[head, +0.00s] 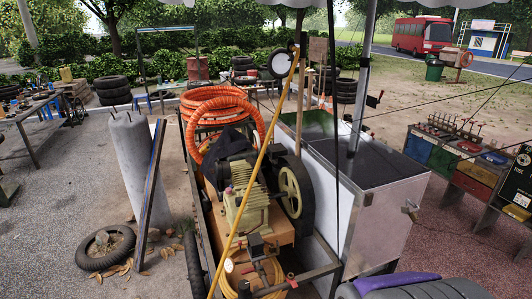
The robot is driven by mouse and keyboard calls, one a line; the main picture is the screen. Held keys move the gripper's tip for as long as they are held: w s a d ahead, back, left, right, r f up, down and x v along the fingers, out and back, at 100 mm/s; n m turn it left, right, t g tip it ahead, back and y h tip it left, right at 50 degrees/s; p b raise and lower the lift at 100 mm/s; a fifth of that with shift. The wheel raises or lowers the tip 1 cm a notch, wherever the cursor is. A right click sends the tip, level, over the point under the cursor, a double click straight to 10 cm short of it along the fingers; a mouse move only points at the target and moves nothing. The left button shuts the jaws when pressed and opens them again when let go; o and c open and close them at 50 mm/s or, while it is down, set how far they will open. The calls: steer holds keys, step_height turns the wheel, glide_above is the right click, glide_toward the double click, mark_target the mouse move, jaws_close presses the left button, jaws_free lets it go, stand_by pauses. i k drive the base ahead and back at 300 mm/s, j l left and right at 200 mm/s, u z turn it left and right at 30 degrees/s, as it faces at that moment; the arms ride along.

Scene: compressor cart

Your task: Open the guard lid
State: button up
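The compressor cart (318,270) stands in the middle of the head view. A tan compressor (243,203) sits on it, with a cream spoked pulley wheel (290,190) at its right. A dark guard-like cover (309,192) stands around and behind the wheel. I cannot tell for sure whether this is the guard lid or whether it is open. A large metal box (383,222) stands at the right of the compressor; its dark grey top (375,160) lies flat. My gripper is not in view.
Orange coiled hose (222,105) rests behind the compressor. A long yellow pole (262,150) leans across the cart's front. A purple cloth (395,281) lies on a tire at bottom right. Gravel lies open at far left.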

mark_target(274, 151)
steer(key=j, duration=0.5)
steer(key=k+j+z, duration=0.1)
steer(key=j, duration=0.45)
steer(key=i+j+z, duration=0.2)
steer(key=j, duration=0.4)
steer(key=i+j+z, duration=0.25)
steer(key=j, duration=0.35)
steer(key=j+z, duration=0.2)
steer(key=j, duration=0.45)
steer(key=j+z, duration=0.2)
steer(key=j, duration=0.45)
steer(key=i+j+z, duration=0.2)
steer(key=i+j, duration=0.15)
steer(key=i, duration=0.3)
steer(key=i+j+z, duration=0.25)
steer(key=i+j, duration=0.2)
steer(key=i, duration=0.15)
